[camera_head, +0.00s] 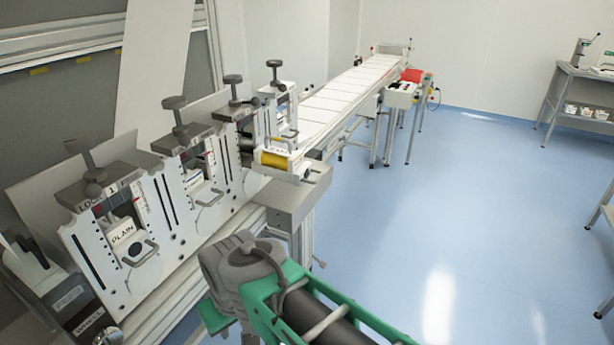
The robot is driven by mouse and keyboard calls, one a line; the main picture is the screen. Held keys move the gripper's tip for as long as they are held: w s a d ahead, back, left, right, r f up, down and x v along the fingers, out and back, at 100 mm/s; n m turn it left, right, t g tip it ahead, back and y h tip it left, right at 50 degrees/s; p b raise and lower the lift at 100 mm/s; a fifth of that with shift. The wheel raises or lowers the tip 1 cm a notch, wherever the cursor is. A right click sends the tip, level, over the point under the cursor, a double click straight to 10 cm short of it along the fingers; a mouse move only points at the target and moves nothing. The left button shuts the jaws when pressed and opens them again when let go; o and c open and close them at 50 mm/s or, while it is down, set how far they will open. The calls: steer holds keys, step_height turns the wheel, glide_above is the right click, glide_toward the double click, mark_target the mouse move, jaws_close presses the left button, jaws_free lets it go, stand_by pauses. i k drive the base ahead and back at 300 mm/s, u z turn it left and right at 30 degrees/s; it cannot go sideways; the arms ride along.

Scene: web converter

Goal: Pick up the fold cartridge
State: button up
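No cartridge in view carries a readable "fold" label, so I cannot tell for sure which one is the fold cartridge. A white cartridge with a yellow roller (274,159) and a handle rests on a grey box at the near end of the conveyor. A white cartridge marked PLAIN (122,234) sits in the nearest station. Another white cartridge with a handle (202,187) sits in the second station. My grey and green arm fills the bottom middle, in front of the machine. My gripper's fingers do not show.
The row of stations with dark top knobs (173,103) lines the left. A long white conveyor (345,90) runs to the back. A small stand with a red item (411,75) stands beside it. A grey shelf table (580,95) is far right. The blue floor (480,200) is clear.

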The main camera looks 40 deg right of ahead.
mark_target(288, 160)
steer(key=u, duration=2.7)
steer(key=k, duration=1.7)
steer(key=z, duration=1.35)
